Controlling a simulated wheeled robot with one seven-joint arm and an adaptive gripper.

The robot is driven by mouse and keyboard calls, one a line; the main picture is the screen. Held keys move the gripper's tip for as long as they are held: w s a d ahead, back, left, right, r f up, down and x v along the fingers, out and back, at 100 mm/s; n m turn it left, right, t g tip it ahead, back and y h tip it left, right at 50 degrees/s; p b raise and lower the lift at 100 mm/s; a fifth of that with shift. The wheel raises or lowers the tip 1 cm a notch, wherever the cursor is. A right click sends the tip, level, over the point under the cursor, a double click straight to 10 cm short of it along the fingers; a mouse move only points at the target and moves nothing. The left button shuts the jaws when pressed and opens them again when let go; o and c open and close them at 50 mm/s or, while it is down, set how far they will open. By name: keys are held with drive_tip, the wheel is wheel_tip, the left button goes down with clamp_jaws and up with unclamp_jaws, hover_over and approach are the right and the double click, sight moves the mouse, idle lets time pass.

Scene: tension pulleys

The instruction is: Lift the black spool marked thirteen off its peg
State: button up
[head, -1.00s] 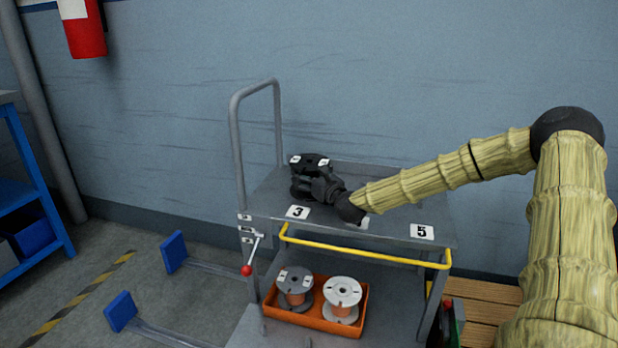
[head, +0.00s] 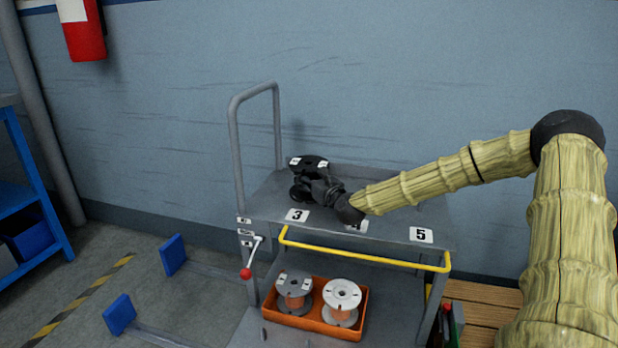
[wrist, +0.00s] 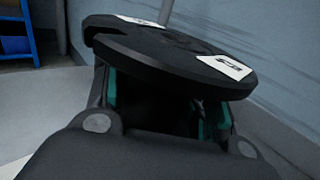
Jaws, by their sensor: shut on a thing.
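The black spool (head: 308,161) stands over the left end of the trolley's top shelf. White labels are on its upper flange, and in the wrist view the flange (wrist: 170,48) fills the top, slightly tilted in the picture. The label marking is too slanted to read surely. My gripper (head: 314,186) reaches in from the right and is shut on the spool below its upper flange. In the wrist view the fingers (wrist: 165,108) lie under the flange, with the core between them in shadow. The peg is hidden, and I cannot tell whether the spool is clear of it.
The grey trolley shelf (head: 385,222) carries number cards, a 3 (head: 297,215) and a 5 (head: 421,235). Its upright handle (head: 234,150) is left of the spool. An orange tray (head: 318,330) below holds two copper-wound spools. The wall (head: 420,80) is close behind.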

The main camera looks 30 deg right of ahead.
sight(309, 166)
drive_tip(key=shift+w+r+p, duration=0.1)
drive_tip(key=shift+r+p, duration=0.6)
drive_tip(key=shift+r, duration=1)
idle(0.3)
drive_tip(key=shift+f+b, duration=0.1)
drive_tip(key=shift+b, duration=0.2)
idle(0.8)
drive_tip(key=shift+r+p, duration=0.8)
drive_tip(key=shift+r, duration=0.95)
drive_tip(key=shift+r, duration=0.15)
idle(0.4)
drive_tip(key=shift+r+p, duration=0.5)
drive_tip(key=shift+r, duration=1.05)
drive_tip(key=shift+r, duration=0.15)
drive_tip(key=shift+r+p, duration=0.6)
drive_tip(key=shift+r, duration=0.85)
